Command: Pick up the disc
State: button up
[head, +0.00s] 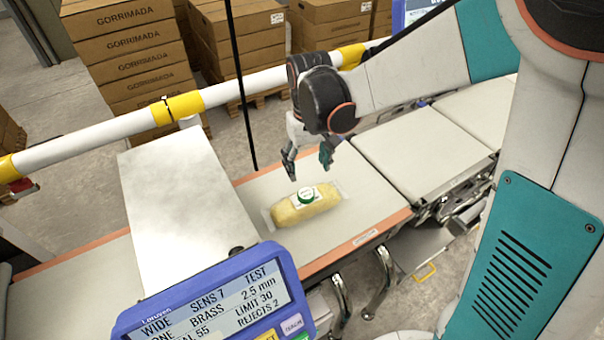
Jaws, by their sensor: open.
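The disc (306,195) is small and round with a green rim and a pale top. It lies on top of a clear-wrapped yellow loaf-like pack (289,212), which rests on the grey conveyor belt (362,192). My gripper (308,166) points down and is open and empty. It hangs above the belt, close over the disc and slightly behind it in the picture, apart from it. The disc is in full view.
A metal hood (184,215) stands left of the pack, with a thin black pole (241,90) beside it. A blue display panel (215,310) is in front. A white and yellow rail (235,92) runs behind. More belts (425,150) extend right. Stacked cartons (130,50) stand behind.

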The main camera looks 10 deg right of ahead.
jog(key=b, duration=0.2)
send_over(306, 193)
jog(key=s, duration=0.1)
notch_tip(306, 193, down, 7)
jog(key=shift+f, duration=0.15)
jog(key=f, duration=0.2)
jog(key=w+f+b, duration=0.1)
jog(key=f, duration=0.1)
jog(key=shift+w+f, duration=0.1)
jog(key=shift+f, duration=0.5)
jog(key=shift+c, duration=0.5)
jog(key=c, duration=1)
